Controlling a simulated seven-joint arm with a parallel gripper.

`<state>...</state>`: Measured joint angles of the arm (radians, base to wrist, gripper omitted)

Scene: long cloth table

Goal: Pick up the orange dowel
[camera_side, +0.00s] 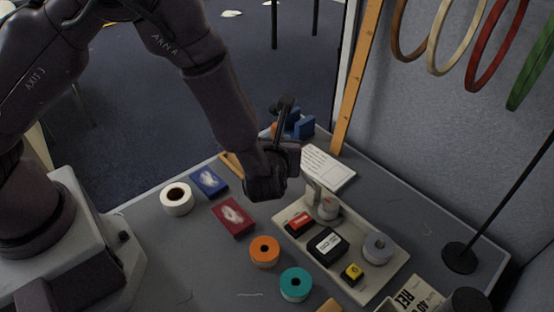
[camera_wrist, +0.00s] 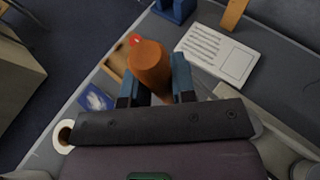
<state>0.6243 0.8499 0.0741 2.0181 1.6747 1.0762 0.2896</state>
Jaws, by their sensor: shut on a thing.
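The orange dowel (camera_wrist: 150,68) stands up between the two fingers of my gripper (camera_wrist: 156,82) in the wrist view, with a blue finger pad on each side. My gripper is shut on it. The dowel's lower part is hidden between the jaws.
A blue stand (camera_side: 301,125) and a white printed card (camera_side: 327,168) lie beyond the hand. A pale tray (camera_side: 378,287) holds several items to the right. A blue box (camera_side: 209,181), a red box (camera_side: 233,217) and tape rolls are nearer. A dark lamp base (camera_side: 459,257) stands right.

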